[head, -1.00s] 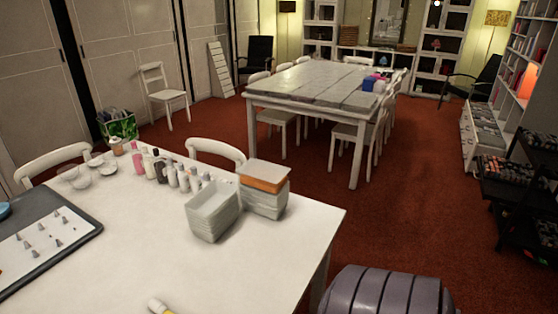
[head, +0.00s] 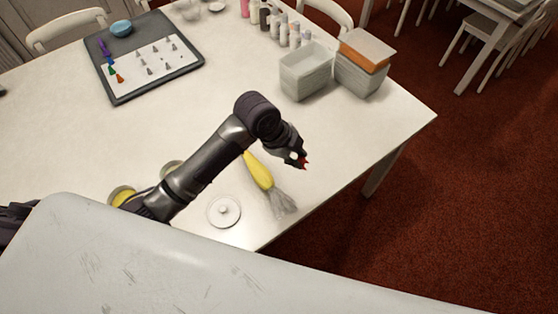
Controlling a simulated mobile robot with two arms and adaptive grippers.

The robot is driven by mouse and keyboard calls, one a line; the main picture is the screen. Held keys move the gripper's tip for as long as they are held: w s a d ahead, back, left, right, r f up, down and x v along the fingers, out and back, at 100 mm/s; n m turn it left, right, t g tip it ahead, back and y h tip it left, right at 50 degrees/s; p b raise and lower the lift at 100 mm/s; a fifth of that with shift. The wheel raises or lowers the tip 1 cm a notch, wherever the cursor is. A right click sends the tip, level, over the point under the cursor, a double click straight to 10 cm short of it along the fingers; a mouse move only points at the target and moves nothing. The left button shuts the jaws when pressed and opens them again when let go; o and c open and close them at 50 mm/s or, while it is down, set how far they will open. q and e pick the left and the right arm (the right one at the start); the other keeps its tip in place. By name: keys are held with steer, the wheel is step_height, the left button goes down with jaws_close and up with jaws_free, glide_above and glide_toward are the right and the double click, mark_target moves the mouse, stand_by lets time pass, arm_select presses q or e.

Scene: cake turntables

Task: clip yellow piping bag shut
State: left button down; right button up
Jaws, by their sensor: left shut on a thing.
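The yellow piping bag (head: 259,172) lies on the white table, with its clear, crumpled end (head: 282,204) toward the table's front edge. My left gripper (head: 300,159) is above the table, just right of the bag. It is shut on a small red clip (head: 305,163), of which only the tips show. The clip looks apart from the bag. My arm hides part of the bag's upper left end. My right gripper is not in view.
A white round disc (head: 223,211) with a knob lies left of the bag. A dark-edged tray (head: 122,96) holds nozzles and small coloured pieces. Grey tubs (head: 305,86) and an orange-topped stack (head: 362,67) stand at the back right. The table right of the gripper is clear.

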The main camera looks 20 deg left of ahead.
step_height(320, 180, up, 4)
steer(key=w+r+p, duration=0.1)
steer(key=p, duration=0.2)
arm_select(q)
steer(key=a+f+m+g+y, duration=0.1)
steer(key=a+f+m, duration=0.1)
steer(key=f, duration=0.1)
steer(key=s+a+f+m+g+y+b, duration=0.1)
steer(key=a+f+m, duration=0.1)
steer(key=f, duration=0.1)
steer(key=s+a+f+m+g+y+b, duration=0.1)
steer(key=f+m+y, duration=0.1)
steer(key=f, duration=0.1)
steer(key=shift+a+f, duration=0.15)
steer(key=shift+a, duration=0.25)
step_height(320, 180, down, 2)
steer(key=shift+f+b, duration=0.1)
steer(key=shift+b, duration=1)
steer(key=shift+f, duration=0.45)
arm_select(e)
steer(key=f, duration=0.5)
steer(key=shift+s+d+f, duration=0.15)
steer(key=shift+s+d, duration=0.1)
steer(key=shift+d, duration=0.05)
arm_select(q)
steer(key=shift+r, duration=0.1)
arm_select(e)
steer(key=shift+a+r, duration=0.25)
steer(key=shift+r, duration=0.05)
